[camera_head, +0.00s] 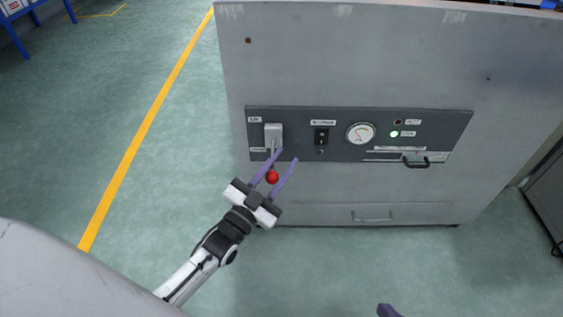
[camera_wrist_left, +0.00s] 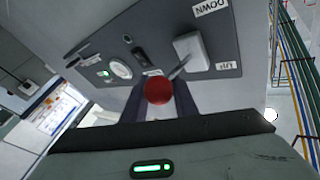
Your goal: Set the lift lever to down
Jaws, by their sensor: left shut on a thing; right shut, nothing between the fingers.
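The lift lever has a red ball knob (camera_head: 272,177) on a thin rod from a light grey housing (camera_head: 273,134) at the left end of the control panel. In the head view the knob appears below the housing. I cannot tell the lever's exact tilt. My left gripper (camera_head: 279,167) is shut on the knob, one purple finger on each side. In the left wrist view the knob (camera_wrist_left: 158,90) sits between the fingers, and the UP (camera_wrist_left: 225,66) and DOWN (camera_wrist_left: 210,7) labels show near the housing. Only a purple tip of my right gripper (camera_head: 388,310) shows at the bottom edge; it is shut and empty.
The dark panel (camera_head: 300,150) also carries a black rocker switch (camera_head: 321,136), a round gauge (camera_head: 360,134), a lit green lamp (camera_head: 394,134) and a black handle (camera_head: 415,162). The grey cabinet (camera_head: 350,60) stands on open green floor (camera_head: 120,80).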

